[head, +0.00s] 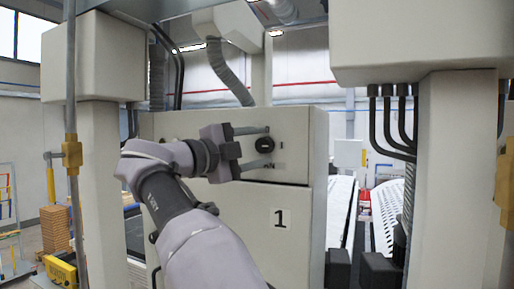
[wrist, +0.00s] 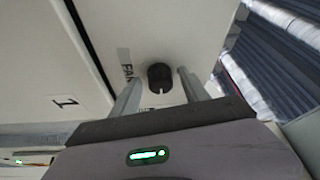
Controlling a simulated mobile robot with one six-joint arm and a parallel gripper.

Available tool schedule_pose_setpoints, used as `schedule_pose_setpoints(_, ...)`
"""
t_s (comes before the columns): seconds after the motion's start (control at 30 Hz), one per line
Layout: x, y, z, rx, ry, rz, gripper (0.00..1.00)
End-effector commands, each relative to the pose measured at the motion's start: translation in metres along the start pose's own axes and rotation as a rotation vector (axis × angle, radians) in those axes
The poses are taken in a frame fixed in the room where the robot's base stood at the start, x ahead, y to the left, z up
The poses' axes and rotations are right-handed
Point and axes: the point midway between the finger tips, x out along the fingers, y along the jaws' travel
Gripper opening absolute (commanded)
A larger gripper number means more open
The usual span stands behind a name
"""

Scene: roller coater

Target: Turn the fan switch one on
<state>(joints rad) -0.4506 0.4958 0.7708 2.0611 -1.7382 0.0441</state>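The fan switch is a round black knob (head: 264,144) on the upper panel of a cream cabinet (head: 240,215) marked "1". In the wrist view the knob (wrist: 160,77) has a pale notch at its lower edge, and a label reading "FAN" (wrist: 125,66) is beside it. My gripper (head: 269,147) is open in front of the panel, one finger above the knob and one below in the head view. In the wrist view the knob shows between the two fingertips, with a gap on each side. Whether the fingertips reach the knob's depth is hard to tell.
A cream post (head: 103,190) with a box on top stands at the left, and another post (head: 455,180) with black cables at the right. A brass-coloured pipe fitting (head: 72,155) is at the far left. White slatted conveyors (head: 340,210) lie right of the cabinet.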

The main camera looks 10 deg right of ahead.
Motion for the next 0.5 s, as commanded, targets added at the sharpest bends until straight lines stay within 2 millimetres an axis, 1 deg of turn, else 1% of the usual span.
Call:
schedule_pose_setpoints(0.17,-0.002,0.000,0.000,0.000,-0.001,0.000,0.54)
schedule_pose_setpoints(0.27,-0.012,0.001,0.001,0.000,-0.001,-0.001,0.54)
schedule_pose_setpoints(0.37,-0.036,0.002,0.002,0.001,-0.005,-0.001,0.54)
schedule_pose_setpoints(0.47,-0.068,0.003,0.002,0.001,-0.005,-0.001,0.54)
schedule_pose_setpoints(0.5,-0.081,0.003,0.002,0.000,-0.006,-0.002,0.54)
